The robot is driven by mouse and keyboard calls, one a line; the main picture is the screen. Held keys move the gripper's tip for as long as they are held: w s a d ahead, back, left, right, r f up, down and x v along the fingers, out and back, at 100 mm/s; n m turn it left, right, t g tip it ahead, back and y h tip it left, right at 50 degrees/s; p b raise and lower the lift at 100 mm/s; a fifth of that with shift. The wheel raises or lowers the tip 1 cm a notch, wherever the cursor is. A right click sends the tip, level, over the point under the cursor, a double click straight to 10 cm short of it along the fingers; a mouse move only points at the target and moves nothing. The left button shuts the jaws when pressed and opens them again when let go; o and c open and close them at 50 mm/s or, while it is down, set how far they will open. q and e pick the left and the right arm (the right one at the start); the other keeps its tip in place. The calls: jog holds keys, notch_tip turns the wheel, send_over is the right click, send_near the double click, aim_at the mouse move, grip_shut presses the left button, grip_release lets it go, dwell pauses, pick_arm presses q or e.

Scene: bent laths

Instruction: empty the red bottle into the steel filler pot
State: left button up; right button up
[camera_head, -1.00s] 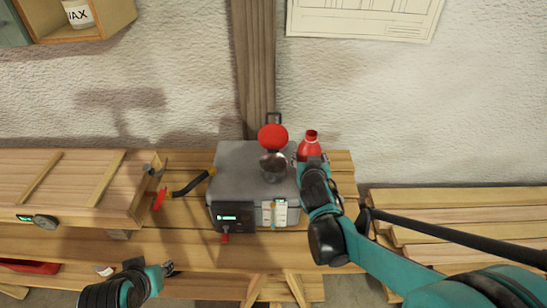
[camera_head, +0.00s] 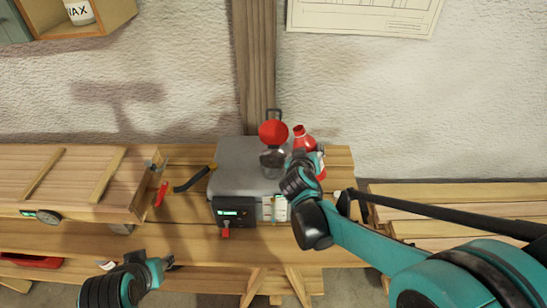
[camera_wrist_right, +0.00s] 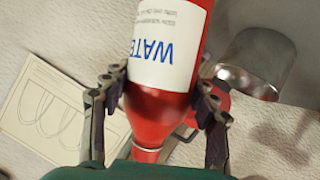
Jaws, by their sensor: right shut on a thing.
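The red bottle (camera_head: 305,143) has a white label reading "WATER" in the right wrist view (camera_wrist_right: 165,45). My right gripper (camera_head: 304,163) is shut on it, with a finger on each side in the wrist view (camera_wrist_right: 157,95). In the head view the bottle leans a little, its open mouth up and to the left. The steel filler pot (camera_head: 272,163) stands on the grey box just left of the bottle, with a round red lid (camera_head: 273,132) above it. The pot also shows in the wrist view (camera_wrist_right: 257,62). My left gripper (camera_head: 167,264) is low at the left, away from both; its jaw opening is unclear.
The grey box (camera_head: 235,157) has a lit display panel (camera_head: 229,212) and stands on a wooden bench (camera_head: 190,235). A black-handled tool (camera_head: 193,180) and a red-handled tool (camera_head: 161,195) lie left of it. Boards (camera_head: 470,205) are stacked at right.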

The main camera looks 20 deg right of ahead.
jog(key=shift+w+a+f+n+g+h+b, duration=0.35)
jog(key=shift+a+n+g+h+b, duration=0.2)
jog(key=shift+n, duration=0.45)
jog(key=shift+s+d+f+n+g+h+b, duration=0.2)
jog(key=shift+d+f+n+g+h+b, duration=0.1)
jog(key=shift+f+n+h+b, duration=0.3)
jog(key=shift+s+d+f+n+g+h+b, duration=0.15)
jog(key=shift+d+f+n+h+b, duration=0.25)
jog(key=shift+n+b, duration=0.25)
notch_tip(320, 180, down, 2)
jog(key=n+b, duration=0.1)
jog(key=n+h+b, duration=0.1)
jog(key=b, duration=0.1)
jog(key=shift+s+d+f+h, duration=0.1)
jog(key=shift+s+f+h, duration=0.05)
jog(key=shift+h, duration=0.1)
jog(key=shift+w+a+r+n+g+h+p, duration=0.15)
jog(key=shift+a+r+n+p, duration=0.1)
jog(key=shift+r, duration=0.4)
jog(key=shift+w+a+r+n+g+h+p, duration=0.15)
jog(key=shift+a+r+p, duration=0.1)
jog(key=shift+r, duration=0.45)
jog(key=shift+f+n+h+b, duration=0.2)
jog(key=shift+n+h+b, duration=0.15)
jog(key=shift+b, duration=0.1)
jog(key=shift+w+a+n+b, duration=0.1)
jog(key=shift+n+b, duration=0.2)
jog(key=shift+r+h, duration=0.25)
jog(key=shift+h, duration=0.1)
